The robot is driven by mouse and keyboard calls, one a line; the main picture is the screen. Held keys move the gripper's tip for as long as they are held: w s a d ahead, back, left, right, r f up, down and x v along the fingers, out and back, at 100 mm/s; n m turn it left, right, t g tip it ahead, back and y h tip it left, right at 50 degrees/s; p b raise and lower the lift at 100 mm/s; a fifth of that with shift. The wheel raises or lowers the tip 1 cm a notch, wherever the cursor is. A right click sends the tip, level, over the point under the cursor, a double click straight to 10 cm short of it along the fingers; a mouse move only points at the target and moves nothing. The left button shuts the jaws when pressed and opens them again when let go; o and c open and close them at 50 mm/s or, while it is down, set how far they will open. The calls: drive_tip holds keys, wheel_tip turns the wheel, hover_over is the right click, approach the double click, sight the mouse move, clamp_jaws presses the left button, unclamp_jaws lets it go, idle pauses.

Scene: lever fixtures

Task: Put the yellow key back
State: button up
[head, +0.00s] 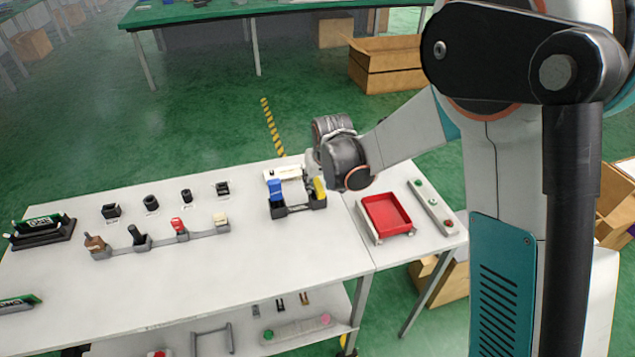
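The yellow key (319,187) stands at the right end of a dark holder (293,211) on the white table. A blue key (275,190) stands upright at the left end of the same holder. My gripper (313,173) is at the yellow key, just above and behind it, partly hidden by my wrist. Its fingers are too small and covered to show whether they touch or grip the key. I cannot tell whether the yellow key is fully seated in the holder.
A red tray (386,213) lies right of the holder, with a grey button strip (431,206) beyond it. A row of lever fixtures (160,238) stands to the left. Small black parts (151,203) sit behind that row. The table's front middle is clear.

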drive_tip(key=p+v, duration=0.2)
drive_tip(key=v, duration=0.8)
drive_tip(key=shift+p, duration=0.3)
drive_tip(key=shift+s, duration=0.1)
